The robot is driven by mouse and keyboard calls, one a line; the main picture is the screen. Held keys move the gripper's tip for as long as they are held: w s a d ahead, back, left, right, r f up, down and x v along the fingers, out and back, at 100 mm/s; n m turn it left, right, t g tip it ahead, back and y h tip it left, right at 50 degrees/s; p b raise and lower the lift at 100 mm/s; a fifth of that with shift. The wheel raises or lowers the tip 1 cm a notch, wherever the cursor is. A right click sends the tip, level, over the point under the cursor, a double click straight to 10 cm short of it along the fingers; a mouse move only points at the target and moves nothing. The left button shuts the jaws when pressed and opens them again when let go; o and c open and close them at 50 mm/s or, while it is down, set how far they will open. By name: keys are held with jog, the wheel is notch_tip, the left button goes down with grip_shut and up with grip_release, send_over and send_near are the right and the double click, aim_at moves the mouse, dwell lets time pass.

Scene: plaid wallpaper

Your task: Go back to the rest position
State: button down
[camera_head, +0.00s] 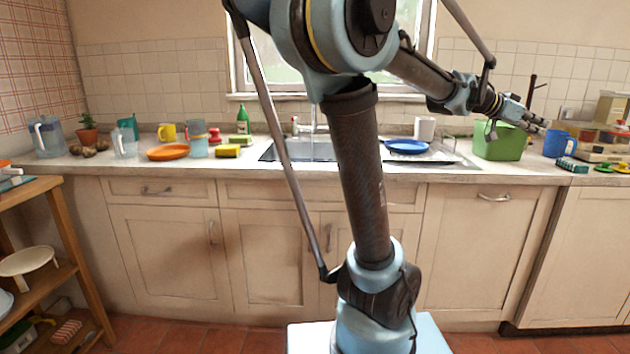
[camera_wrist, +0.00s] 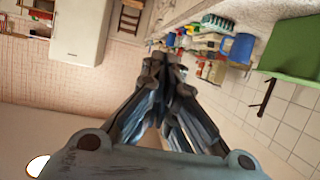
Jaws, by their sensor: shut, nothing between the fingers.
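My gripper (camera_head: 535,122) is at the end of my raised arm, at the right of the head view. It is above the counter, in front of or over the area between the green bin (camera_head: 500,143) and the blue mug (camera_head: 559,144). In the wrist view my gripper (camera_wrist: 165,62) has its fingertips together with nothing between them. The wrist view is tilted, with the blue mug (camera_wrist: 238,48) and green bin (camera_wrist: 292,48) at its upper right.
The counter (camera_head: 230,170) runs across the head view with a sink (camera_head: 300,150), a blue plate (camera_head: 407,146), an orange plate (camera_head: 167,152) and a green bottle (camera_head: 242,121). A wooden shelf (camera_head: 65,225) stands at the left. Red tiled floor shows below the cabinets.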

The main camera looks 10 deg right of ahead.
jog(key=w+a+f+n+t+y, duration=0.2)
jog(key=a+f+n+y, duration=0.15)
jog(key=a+f, duration=0.65)
jog(key=w+a+f+n+t+y, duration=0.3)
jog(key=a+f, duration=0.4)
jog(key=a, duration=0.8)
jog(key=s+a+f+n+y, duration=0.2)
jog(key=s+a+f+n, duration=0.1)
jog(key=a, duration=0.5)
jog(key=s+a+f+n+g+y, duration=0.1)
jog(key=s+a+f+n+y, duration=0.2)
jog(key=a+f, duration=0.5)
jog(key=s+a+f+n+g+y, duration=0.1)
jog(key=s+a+f+n, duration=0.3)
jog(key=a, duration=0.5)
notch_tip(320, 180, down, 2)
jog(key=shift+s+a+n+y, duration=0.25)
jog(key=shift+a+n+y, duration=0.15)
jog(key=shift+n+y, duration=0.45)
jog(key=shift+w, duration=0.1)
jog(key=shift+w+f, duration=0.2)
jog(key=shift+w, duration=0.15)
